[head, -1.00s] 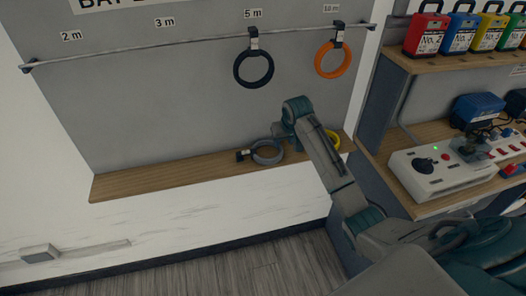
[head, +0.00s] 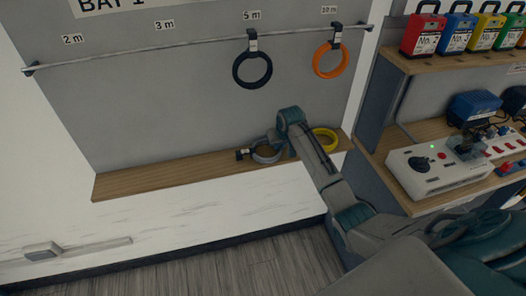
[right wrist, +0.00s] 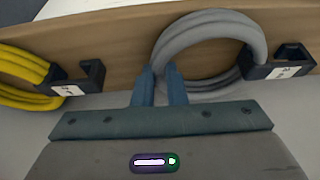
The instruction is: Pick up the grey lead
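The grey lead (head: 267,154) is a coil with a dark clip, lying on the wooden ledge (head: 130,184) under the rail. My right gripper (head: 280,140) reaches down to the coil's right side in the head view. In the right wrist view the grey lead (right wrist: 215,32) arches ahead, its dark clip at the right. There my right gripper's two fingers (right wrist: 160,72) are close together, with a narrow gap, at the coil's left side; they look shut on its strands. The lead still looks down on the ledge. My left gripper is not in view.
A yellow coil (head: 325,138) lies on the ledge close to the right of my gripper. A black coil (head: 252,82) and an orange coil (head: 329,74) hang from the rail (head: 190,46). Shelves at the right hold coloured packs and a control box (head: 440,172).

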